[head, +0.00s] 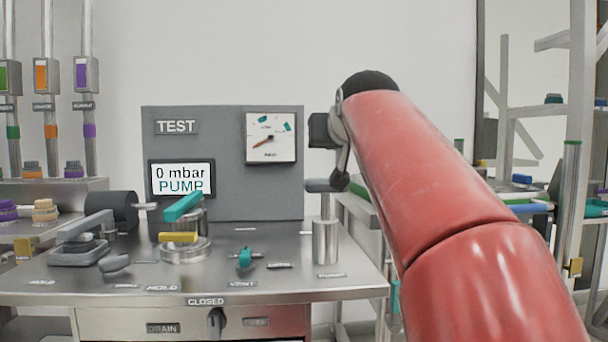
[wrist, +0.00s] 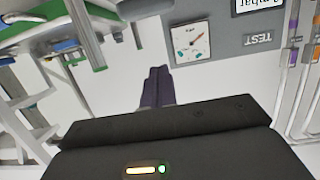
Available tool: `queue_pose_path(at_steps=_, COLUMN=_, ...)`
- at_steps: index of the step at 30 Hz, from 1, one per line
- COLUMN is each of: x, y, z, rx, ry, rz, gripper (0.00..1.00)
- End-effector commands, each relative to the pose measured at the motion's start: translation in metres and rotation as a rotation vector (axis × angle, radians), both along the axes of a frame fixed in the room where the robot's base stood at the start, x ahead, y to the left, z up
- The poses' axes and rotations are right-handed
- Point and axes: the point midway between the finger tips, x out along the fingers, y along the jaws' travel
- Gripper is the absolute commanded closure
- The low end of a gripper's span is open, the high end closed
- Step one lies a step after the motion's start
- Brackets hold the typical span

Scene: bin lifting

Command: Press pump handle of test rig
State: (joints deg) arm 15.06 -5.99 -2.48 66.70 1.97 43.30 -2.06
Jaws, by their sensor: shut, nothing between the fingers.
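A metal pump cylinder (head: 326,243) stands upright at the right end of the bench, with a small label in front of it that seems to read PUMP. A grey rounded bar (head: 320,186) sits above the cylinder and looks like the pump handle; my arm's end partly hides its right side. My gripper (wrist: 156,72) shows in the wrist view with its dark fingers together and empty, against the pale wall. In the head view my arm's end is above the bar, and its fingertips are not clear. I see no contact with the bar.
The grey test panel (head: 225,205) carries a dial gauge (head: 271,137) and a display (head: 181,179) reading 0 mbar PUMP. A rack (head: 572,190) stands right.

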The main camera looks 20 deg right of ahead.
Motion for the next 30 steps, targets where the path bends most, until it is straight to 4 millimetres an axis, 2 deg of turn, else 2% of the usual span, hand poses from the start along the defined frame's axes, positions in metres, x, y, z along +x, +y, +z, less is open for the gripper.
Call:
queue_pose_path(at_steps=9, x=0.001, y=0.0, z=0.0, rx=0.0, ry=0.0, rz=0.0, gripper=1.0)
queue_pose_path(at_steps=13, x=0.009, y=-0.002, z=-0.002, rx=0.001, ry=0.002, rz=0.0, gripper=1.0)
queue_pose_path(at_steps=17, x=0.027, y=-0.008, z=-0.007, rx=0.002, ry=0.005, rz=0.001, gripper=1.0)
queue_pose_path(at_steps=27, x=0.094, y=-0.027, z=-0.024, rx=0.002, ry=0.003, rz=0.0, gripper=1.0)
queue_pose_path(at_steps=30, x=0.093, y=-0.027, z=-0.044, rx=0.002, ry=0.003, rz=0.0, gripper=1.0)
